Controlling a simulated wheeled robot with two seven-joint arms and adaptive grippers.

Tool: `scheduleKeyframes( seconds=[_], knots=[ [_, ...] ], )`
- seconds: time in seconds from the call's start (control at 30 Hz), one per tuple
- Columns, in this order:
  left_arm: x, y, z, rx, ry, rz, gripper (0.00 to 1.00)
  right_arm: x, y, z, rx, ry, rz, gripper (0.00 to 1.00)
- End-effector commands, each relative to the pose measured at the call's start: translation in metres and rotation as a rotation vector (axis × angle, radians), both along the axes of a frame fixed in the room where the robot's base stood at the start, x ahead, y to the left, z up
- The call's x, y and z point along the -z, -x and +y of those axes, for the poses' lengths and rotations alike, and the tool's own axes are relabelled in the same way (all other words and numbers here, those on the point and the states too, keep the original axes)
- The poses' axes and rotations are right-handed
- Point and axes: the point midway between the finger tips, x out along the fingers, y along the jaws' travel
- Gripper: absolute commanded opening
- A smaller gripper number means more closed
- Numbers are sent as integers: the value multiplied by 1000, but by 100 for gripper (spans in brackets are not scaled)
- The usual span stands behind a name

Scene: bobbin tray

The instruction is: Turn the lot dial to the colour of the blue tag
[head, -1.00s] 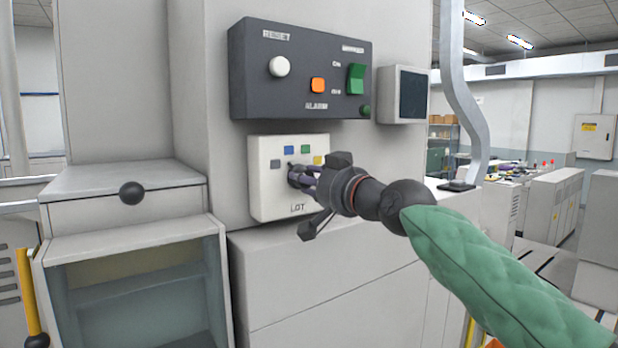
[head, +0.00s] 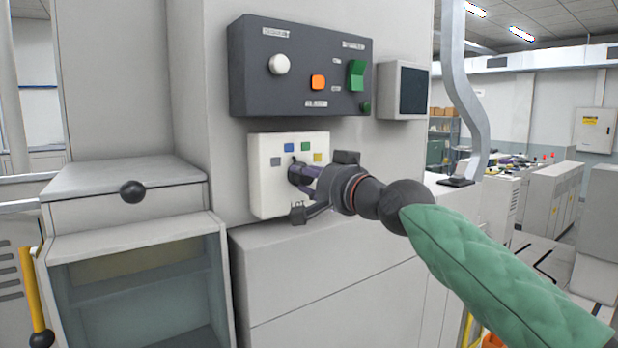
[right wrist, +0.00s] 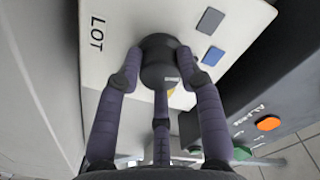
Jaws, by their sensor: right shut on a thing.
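The lot dial (head: 295,171) is a dark round knob on a white panel (head: 262,195) marked LOT. My right gripper (head: 300,177) is shut on the dial from the front. In the right wrist view its fingers (right wrist: 160,80) sit around the dial (right wrist: 158,52). Above the dial, the blue tag (head: 289,148) lies between a grey tag (head: 275,161) and a green tag (head: 305,146). A yellow tag (head: 318,157) is at the right. My fingers partly cover the dial, and I cannot tell exactly where it points. My left gripper is not in view.
A dark alarm box (head: 250,85) with a white knob, an orange button and a green switch juts out just above the panel. A small screen box (head: 402,92) is to its right. A cabinet (head: 120,180) with a black ball knob stands at the left.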

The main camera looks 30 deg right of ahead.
Motion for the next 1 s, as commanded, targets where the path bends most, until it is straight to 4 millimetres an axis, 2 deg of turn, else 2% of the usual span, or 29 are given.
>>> scheduleKeyframes(
  seconds=[0.07,0.1,0.17,0.2,0.5,0.63,0.77,1.0],
  knots=[
    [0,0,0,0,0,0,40,1,0,0,-1,0,1,5],
    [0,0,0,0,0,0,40,1,0,0,-1,1,1,40],
    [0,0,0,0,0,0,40,1,0,0,-1,1,1,57],
    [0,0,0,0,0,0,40,1,0,0,-1,1,1,61],
    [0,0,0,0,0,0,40,0,0,0,0,1,0,61],
    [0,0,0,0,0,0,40,0,7,-1,0,1,0,61],
    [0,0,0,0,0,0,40,-1,24,-2,1,1,-3,61],
    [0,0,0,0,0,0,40,-1,70,-6,1,1,-2,61]
  ],
)
